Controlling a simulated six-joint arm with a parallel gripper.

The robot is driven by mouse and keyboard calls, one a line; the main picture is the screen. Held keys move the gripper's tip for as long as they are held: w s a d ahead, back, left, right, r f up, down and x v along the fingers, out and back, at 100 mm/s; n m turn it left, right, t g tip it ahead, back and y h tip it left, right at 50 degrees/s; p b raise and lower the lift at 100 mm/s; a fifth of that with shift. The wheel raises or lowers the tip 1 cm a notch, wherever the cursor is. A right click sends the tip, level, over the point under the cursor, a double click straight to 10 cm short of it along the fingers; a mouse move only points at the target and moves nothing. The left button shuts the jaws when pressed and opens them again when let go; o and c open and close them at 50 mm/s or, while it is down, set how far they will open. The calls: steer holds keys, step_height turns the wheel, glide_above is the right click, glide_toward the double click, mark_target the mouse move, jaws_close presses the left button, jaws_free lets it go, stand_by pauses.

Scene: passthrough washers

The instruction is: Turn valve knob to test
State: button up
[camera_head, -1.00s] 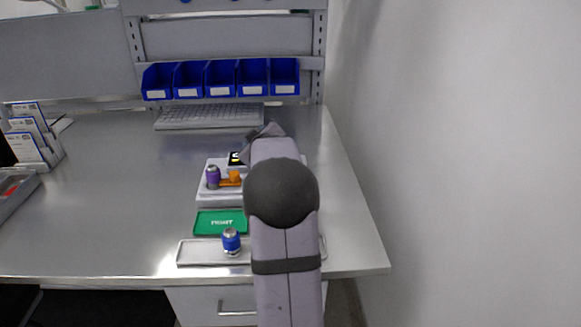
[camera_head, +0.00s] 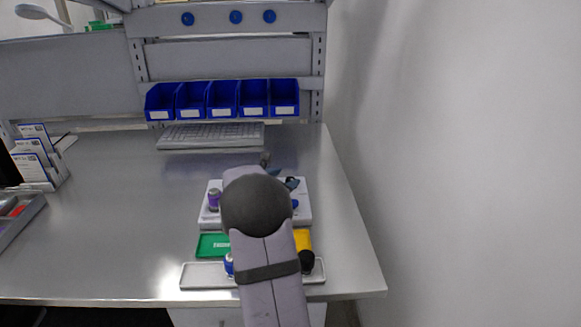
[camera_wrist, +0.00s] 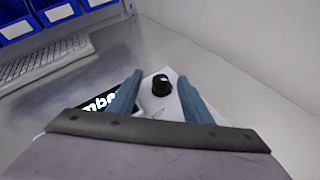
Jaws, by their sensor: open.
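The valve knob (camera_wrist: 161,84) is a black round knob with a pale mark, standing on a white panel (camera_wrist: 168,105) in the wrist view. My gripper (camera_wrist: 159,77) is open, its two blue-grey fingers to the left and right of the knob, with no visible contact. A dark display with white lettering (camera_wrist: 98,104) sits left of the knob, partly behind the left finger.
A purple-topped fitting (camera_head: 213,199) stands on the unit's left. In front lie a green tray (camera_head: 210,245), a yellow tray (camera_head: 303,239) and a grey tray (camera_head: 203,276) holding a blue fitting (camera_head: 229,264) and a black round part (camera_head: 307,261). A keyboard (camera_head: 210,134) and blue bins (camera_head: 222,101) are behind.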

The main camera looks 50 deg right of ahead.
steer(key=a+n, duration=0.1)
steer(key=a+n+p, duration=0.1)
steer(key=n, duration=0.1)
steer(key=shift+f, duration=0.25)
steer(key=shift+g, duration=0.3)
steer(key=shift+p+x, duration=1.25)
steer(key=shift+x, duration=2.5)
steer(key=shift+s, duration=0.1)
steer(key=shift+c, duration=0.3)
steer(key=c, duration=1)
